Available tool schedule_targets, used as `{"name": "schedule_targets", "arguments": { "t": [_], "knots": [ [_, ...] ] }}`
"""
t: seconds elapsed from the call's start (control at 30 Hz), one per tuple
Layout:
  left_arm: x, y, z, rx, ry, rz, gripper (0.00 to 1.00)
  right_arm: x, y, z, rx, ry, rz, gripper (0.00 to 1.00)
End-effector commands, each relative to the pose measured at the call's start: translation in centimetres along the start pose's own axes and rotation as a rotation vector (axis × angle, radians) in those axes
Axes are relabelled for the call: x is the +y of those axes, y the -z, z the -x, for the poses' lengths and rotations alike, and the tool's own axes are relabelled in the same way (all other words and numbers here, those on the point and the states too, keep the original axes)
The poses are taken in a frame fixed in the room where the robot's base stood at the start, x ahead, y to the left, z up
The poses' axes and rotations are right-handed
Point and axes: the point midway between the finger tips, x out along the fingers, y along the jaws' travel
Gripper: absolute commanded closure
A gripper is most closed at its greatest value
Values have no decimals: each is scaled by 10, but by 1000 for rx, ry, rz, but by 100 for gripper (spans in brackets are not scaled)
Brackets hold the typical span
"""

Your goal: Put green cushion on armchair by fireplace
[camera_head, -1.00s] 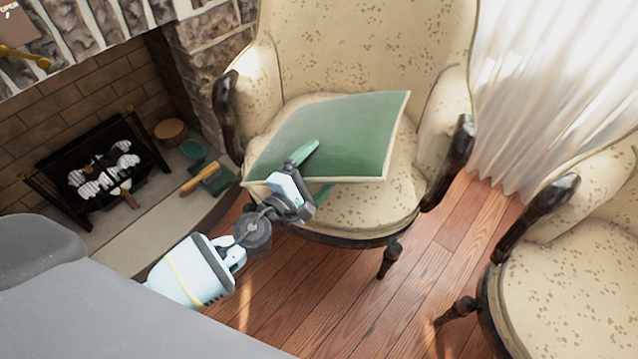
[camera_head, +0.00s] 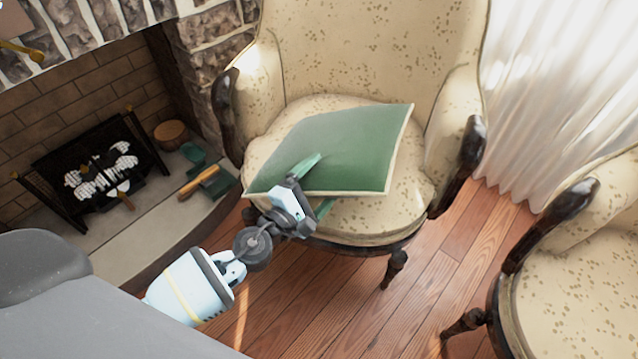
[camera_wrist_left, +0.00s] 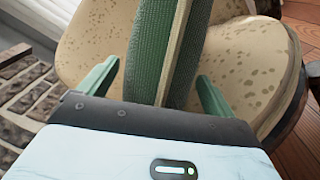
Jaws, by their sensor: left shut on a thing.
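The green cushion (camera_head: 345,150) with a pale edge is over the seat of the patterned cream armchair (camera_head: 350,50) beside the fireplace (camera_head: 65,95). It lies roughly flat, with its near left corner past the seat's left front edge. Whether its whole underside touches the seat cannot be told. My left gripper (camera_head: 318,182) is shut on the cushion's near edge, one green finger above and one below. In the left wrist view the cushion (camera_wrist_left: 165,45) runs between the two fingers (camera_wrist_left: 158,76), with the cream seat behind it. My right gripper is not in view.
A second patterned armchair (camera_head: 580,285) stands at the lower right. The stone hearth (camera_head: 140,225) with a black grate (camera_head: 95,175) and a small brush is at the left. A white curtain (camera_head: 550,80) hangs at the right. Wooden floor (camera_head: 430,255) is bare between the armchairs.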

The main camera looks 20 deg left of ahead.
Motion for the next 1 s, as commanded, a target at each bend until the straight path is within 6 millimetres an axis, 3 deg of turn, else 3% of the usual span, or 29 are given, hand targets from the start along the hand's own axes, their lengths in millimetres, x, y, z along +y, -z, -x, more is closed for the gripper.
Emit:
{"name": "schedule_targets", "arguments": {
  "t": [0.13, 0.17, 0.23, 0.57, 1.0],
  "knots": [
    [-2, 1, 0, -1, -3, -2, 49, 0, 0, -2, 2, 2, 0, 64],
    [-3, 2, 0, 0, 1, -1, 8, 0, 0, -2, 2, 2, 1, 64],
    [-2, 1, 0, 0, 0, -1, 0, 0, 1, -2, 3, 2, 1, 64],
    [2, -1, 1, 0, -1, 0, 0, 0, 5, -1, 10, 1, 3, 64],
    [-1, 1, 80, 1, 3, -2, 0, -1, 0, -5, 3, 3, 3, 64]
  ]
}}
